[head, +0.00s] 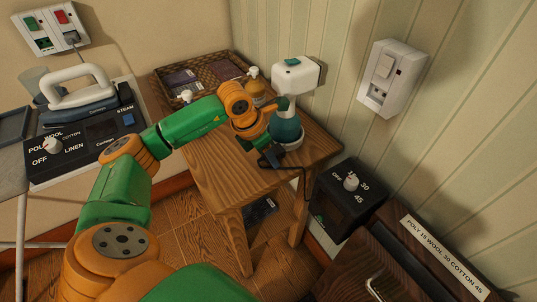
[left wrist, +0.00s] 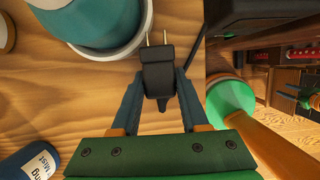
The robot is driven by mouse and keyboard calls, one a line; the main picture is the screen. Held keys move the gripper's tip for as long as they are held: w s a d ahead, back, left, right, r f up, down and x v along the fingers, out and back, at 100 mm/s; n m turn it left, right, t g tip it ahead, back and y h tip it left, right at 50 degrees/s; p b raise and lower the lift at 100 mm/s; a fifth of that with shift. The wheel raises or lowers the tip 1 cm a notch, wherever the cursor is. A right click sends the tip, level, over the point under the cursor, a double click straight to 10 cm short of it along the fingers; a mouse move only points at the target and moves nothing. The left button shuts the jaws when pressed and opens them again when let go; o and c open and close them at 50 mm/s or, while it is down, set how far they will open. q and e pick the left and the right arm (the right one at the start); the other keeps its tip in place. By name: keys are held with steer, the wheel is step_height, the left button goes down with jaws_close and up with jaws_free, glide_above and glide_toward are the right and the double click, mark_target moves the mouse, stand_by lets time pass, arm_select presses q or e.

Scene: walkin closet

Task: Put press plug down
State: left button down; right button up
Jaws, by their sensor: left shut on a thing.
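The press plug (left wrist: 157,75) is black with two metal prongs and sits between the fingers of my left gripper (left wrist: 158,95), prongs pointing away from the palm. In the head view the left gripper (head: 268,154) is over the front right part of the small wooden table (head: 225,178), beside a teal bottle with a white top (head: 286,128). The plug looks low over the table; I cannot tell if it touches. Its black cord (head: 304,185) hangs over the table's right edge.
A wall socket (head: 393,78) is on the right wall. A black dial box (head: 340,200) is right of the table. An iron (head: 78,100) is at left. The table's front left is clear.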

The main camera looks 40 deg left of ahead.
arm_select(q)
steer(key=shift+c, duration=2.1)
jaws_free()
steer(key=shift+f, duration=0.1)
steer(key=shift+s+a+f, duration=0.1)
step_height(320, 180, up, 2)
steer(key=shift+r+p, duration=0.1)
steer(key=shift+p, duration=0.6)
steer(key=v, duration=1.1)
steer(key=shift+r, duration=0.1)
